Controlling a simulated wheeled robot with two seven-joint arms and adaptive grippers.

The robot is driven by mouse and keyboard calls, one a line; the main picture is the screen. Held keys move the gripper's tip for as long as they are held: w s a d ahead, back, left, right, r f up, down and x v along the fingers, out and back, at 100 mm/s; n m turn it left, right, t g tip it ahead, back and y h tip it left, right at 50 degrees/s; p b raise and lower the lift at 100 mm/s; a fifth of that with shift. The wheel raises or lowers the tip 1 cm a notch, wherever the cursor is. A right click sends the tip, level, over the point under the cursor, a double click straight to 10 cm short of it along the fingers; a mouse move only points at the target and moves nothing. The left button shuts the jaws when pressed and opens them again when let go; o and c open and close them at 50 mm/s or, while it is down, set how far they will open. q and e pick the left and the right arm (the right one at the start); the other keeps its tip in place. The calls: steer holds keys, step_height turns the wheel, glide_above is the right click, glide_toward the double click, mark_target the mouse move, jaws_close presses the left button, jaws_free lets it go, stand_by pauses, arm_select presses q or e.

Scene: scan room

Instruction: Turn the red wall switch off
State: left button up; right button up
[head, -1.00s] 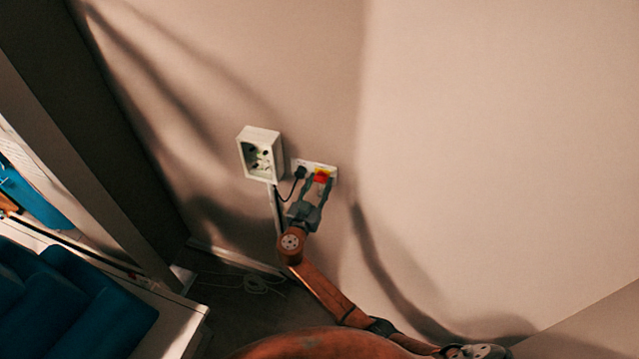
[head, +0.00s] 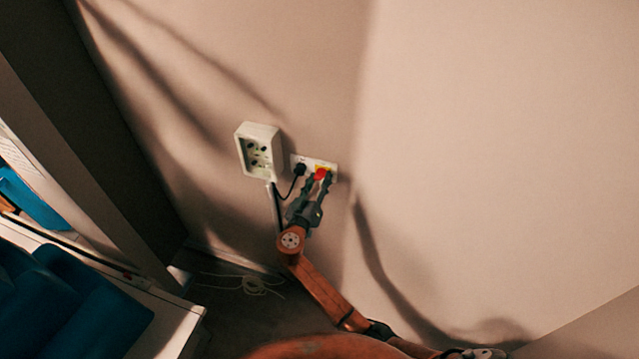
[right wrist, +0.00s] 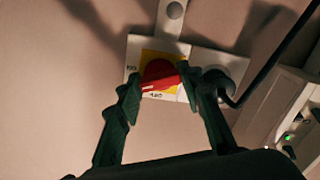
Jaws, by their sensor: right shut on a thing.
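The red wall switch (head: 320,174) sits on a yellow square on a white wall plate (head: 300,160). In the right wrist view the red handle (right wrist: 158,75) lies slightly slanted, its right end higher. Small lettering stands on the plate beside and below it, too small to read surely. My right gripper (head: 319,179) reaches up to the switch from below. In the right wrist view its two green fingertips (right wrist: 158,80) are at the two ends of the red handle, shut on it. My left gripper is not in view.
A black plug (head: 299,169) with a cable is beside the switch on the same plate. A white socket box (head: 259,150) stands out from the wall to the left. Blue cushions (head: 70,305) on a white surface are at lower left. The wall to the right is bare.

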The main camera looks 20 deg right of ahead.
steer(key=n, duration=0.5)
steer(key=shift+n, duration=0.3)
steer(key=n, duration=0.3)
steer(key=shift+p, duration=0.3)
steer(key=shift+n+p, duration=0.65)
steer(key=shift+n, duration=1.35)
steer(key=o, duration=1.2)
steer(key=shift+c, duration=0.2)
steer(key=v, duration=1.2)
